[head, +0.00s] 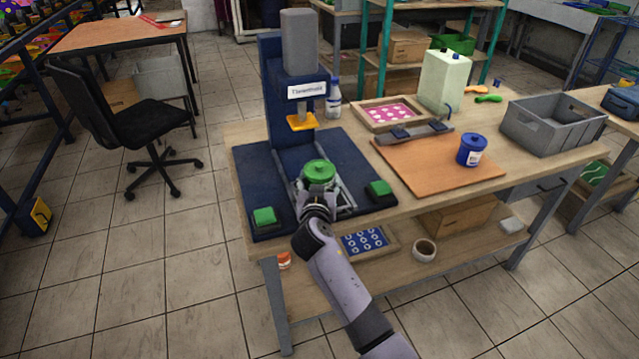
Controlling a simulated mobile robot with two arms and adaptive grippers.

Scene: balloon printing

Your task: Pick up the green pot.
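The green pot (319,171) has a lid with a small knob on top. It is at the front of the blue press machine, over a pale metal plate (345,196) on the dark blue base. My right arm comes in from the lower right, and its gripper (318,190) is right at the near side of the pot. The wrist hides the fingers and the pot's lower part, so I cannot tell whether the gripper is closed on it. My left gripper is not in view.
The press column (301,45) stands behind the pot, with an orange part (301,121) overhead. Green buttons (264,216) (380,189) flank the plate. A brown board (437,165) with a blue pot (472,150) and a grey crate (553,124) are to the right.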

